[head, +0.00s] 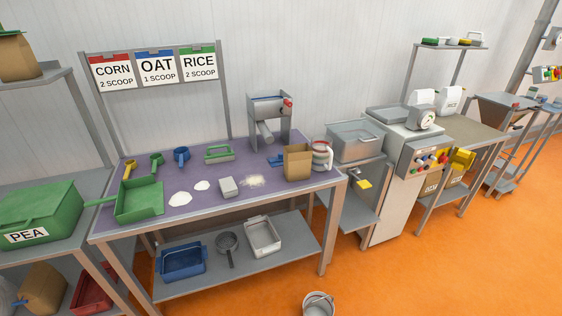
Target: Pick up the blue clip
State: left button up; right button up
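A small blue object (276,160), which looks like the blue clip, lies on the purple top of the work table (222,172), just left of the brown paper bag (297,164). It is small in the picture and its exact shape is hard to tell. Neither of my grippers shows in the head view.
A metal machine (268,112) stands behind the blue object. A striped jar (321,155) is right of the bag. A bucket (318,304) stands on the orange floor.

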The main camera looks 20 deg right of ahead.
aim_at(275, 162)
jog(key=l+u, duration=0.1)
jog(key=u, duration=0.3)
jog(key=l+u, duration=0.15)
jog(key=u, duration=0.25)
jog(key=l+u, duration=0.15)
jog(key=u, duration=0.25)
jog(key=k+l+u, duration=0.2)
jog(key=l, duration=0.3)
jog(key=k+l+u, duration=0.2)
jog(key=l, duration=0.35)
jog(key=k+l+u, duration=0.2)
jog(key=l, duration=0.3)
jog(key=k+l+u, duration=0.15)
jog(key=l, duration=0.3)
jog(key=k+l+u, duration=0.2)
jog(key=l, duration=0.2)
jog(key=k+l+u, duration=0.2)
jog(key=k+l, duration=0.1)
jog(key=l, duration=0.1)
